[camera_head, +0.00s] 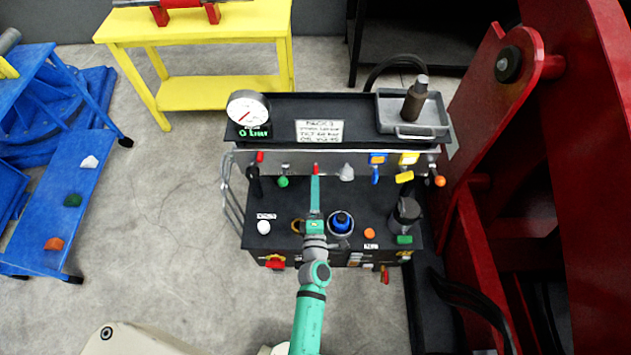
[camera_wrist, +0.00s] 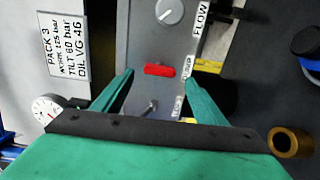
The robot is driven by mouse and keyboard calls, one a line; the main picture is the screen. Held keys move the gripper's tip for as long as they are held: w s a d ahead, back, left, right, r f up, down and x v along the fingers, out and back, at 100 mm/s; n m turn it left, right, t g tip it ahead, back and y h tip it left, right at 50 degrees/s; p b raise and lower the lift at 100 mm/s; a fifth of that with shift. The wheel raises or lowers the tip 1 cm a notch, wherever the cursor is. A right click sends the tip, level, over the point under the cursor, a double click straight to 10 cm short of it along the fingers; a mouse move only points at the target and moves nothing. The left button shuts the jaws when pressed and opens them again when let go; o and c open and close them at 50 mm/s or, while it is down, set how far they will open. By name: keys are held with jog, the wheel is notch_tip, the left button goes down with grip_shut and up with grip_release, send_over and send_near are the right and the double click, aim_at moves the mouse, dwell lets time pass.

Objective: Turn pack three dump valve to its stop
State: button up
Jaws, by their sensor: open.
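The dump valve appears to be the small red handle (camera_wrist: 160,70) on the grey panel, beside a partly hidden label (camera_wrist: 188,68) ending in "UMP". In the wrist view it lies crosswise between the tips of my gripper (camera_wrist: 158,76). The fingers are open, one on each side, and I see no contact with it. In the head view my gripper (camera_head: 315,182) reaches over the black bench to the upright panel, its tips just below the red handle (camera_head: 316,168). A sign (camera_wrist: 64,47) reads "PACK 3"; it also shows in the head view (camera_head: 319,131).
A grey knob (camera_wrist: 170,11) labelled "FLOW" and a metal peg (camera_wrist: 151,107) flank the handle. A blue-capped fitting (camera_head: 341,222) and a dark cylinder (camera_head: 405,213) stand on the bench (camera_head: 285,212). A gauge (camera_head: 248,107) and metal tray (camera_head: 440,117) are above. Red machinery (camera_head: 590,160) stands right.

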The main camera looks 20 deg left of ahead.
jog(key=shift+v, duration=3)
jog(key=s+d+r+m+h, duration=0.2)
jog(key=s+d+r+m, duration=0.2)
jog(key=s+m, duration=0.3)
jog(key=s+d+r+m+g+h, duration=0.1)
jog(key=s+d+r+m, duration=0.3)
jog(key=s, duration=0.7)
jog(key=s+d+r+m+h, duration=0.3)
jog(key=s+d+r+m, duration=0.2)
jog(key=s+m, duration=0.4)
jog(key=shift+d+m+g, duration=0.3)
jog(key=shift+d+m, duration=0.6)
jog(key=shift+m, duration=0.2)
